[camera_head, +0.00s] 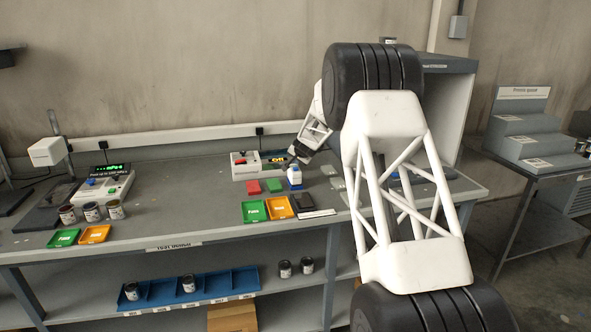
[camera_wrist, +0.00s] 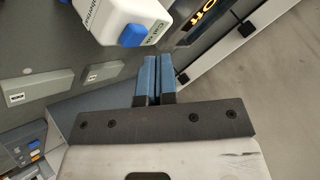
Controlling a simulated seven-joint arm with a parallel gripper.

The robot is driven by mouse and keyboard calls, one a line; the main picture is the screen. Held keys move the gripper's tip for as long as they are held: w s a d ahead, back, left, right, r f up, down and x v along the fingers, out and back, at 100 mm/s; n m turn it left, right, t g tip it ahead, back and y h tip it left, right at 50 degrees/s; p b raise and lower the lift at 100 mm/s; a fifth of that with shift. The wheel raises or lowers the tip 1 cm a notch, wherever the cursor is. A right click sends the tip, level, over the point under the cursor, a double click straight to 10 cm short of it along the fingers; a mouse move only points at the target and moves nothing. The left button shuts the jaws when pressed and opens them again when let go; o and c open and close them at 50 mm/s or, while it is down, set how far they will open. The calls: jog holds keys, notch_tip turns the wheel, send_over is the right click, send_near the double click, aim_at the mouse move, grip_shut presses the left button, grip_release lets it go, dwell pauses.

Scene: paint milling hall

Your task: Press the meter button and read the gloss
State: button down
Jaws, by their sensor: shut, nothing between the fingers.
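The small white meter (camera_head: 295,182) stands on the bench near its right end, with a blue button (camera_head: 293,169) on it. In the wrist view the white meter (camera_wrist: 108,14) is at the top, with its blue button (camera_wrist: 132,35) and a green-edged "Cal" label. A dark display (camera_head: 276,160) behind it reads "OFF" in yellow; part of it also shows in the wrist view (camera_wrist: 208,18). My gripper (camera_head: 298,155) is just behind the meter, apart from the button in the wrist view. Its blue fingertips (camera_wrist: 154,62) are together and empty.
Green and orange trays (camera_head: 267,208) and a dark flat pad (camera_head: 304,201) lie in front. A second instrument (camera_head: 100,187), tins and trays stand at left. A grey cabinet (camera_head: 447,70) rises at right.

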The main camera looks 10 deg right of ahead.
aim_at(297, 168)
jog(key=shift+f, duration=0.85)
dwell(1.6)
jog(key=shift+r, duration=0.85)
jog(key=shift+r, duration=2.5)
jog(key=shift+s+r, duration=0.1)
